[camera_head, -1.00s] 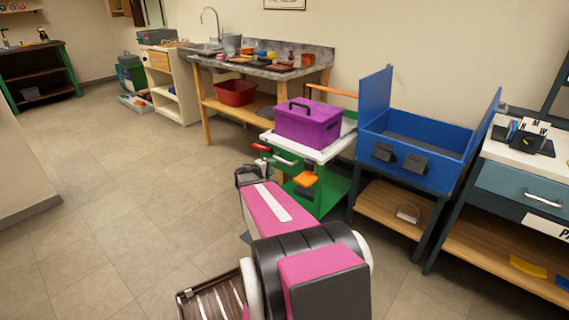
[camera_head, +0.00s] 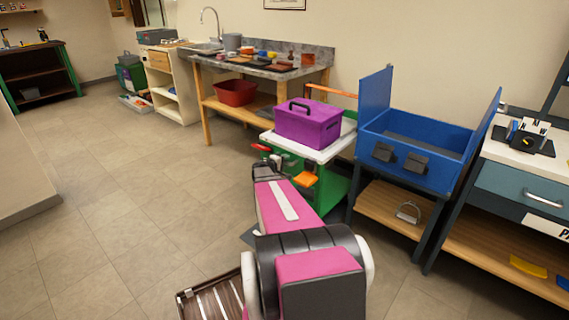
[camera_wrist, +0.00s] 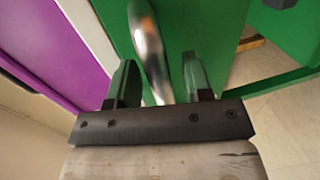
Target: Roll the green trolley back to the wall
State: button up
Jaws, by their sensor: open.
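The green trolley (camera_head: 335,192) stands in front of the wall, between the workbench and the blue box stand. It has a white top, and a purple toolbox (camera_head: 308,123) with a dark handle sits on it. My gripper (camera_head: 272,165) is at the trolley's front left side, largely hidden behind my arm. In the wrist view my gripper (camera_wrist: 160,82) is open, with its two fingers on either side of a silver bar handle (camera_wrist: 148,45) on the green panel. I cannot tell whether either finger touches the bar. The toolbox's purple side (camera_wrist: 52,50) shows at the left.
A workbench (camera_head: 262,68) with a red tub (camera_head: 235,92) below stands behind to the left. A blue open box (camera_head: 415,145) on a stand is close to the trolley's right. A brown slatted crate (camera_head: 213,298) lies near my base. The tiled floor at left is clear.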

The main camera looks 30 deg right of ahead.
jog(key=shift+c, duration=0.4)
grip_shut()
jog(key=r+x, duration=0.3)
jog(key=x, duration=1.2)
jog(key=d+r+x, duration=0.1)
jog(key=r+x, duration=0.2)
jog(key=x, duration=1.2)
jog(key=shift+w+d+r, duration=0.15)
jog(key=shift+d, duration=0.1)
jog(key=shift+o, duration=0.4)
grip_release()
jog(key=shift+d, duration=0.1)
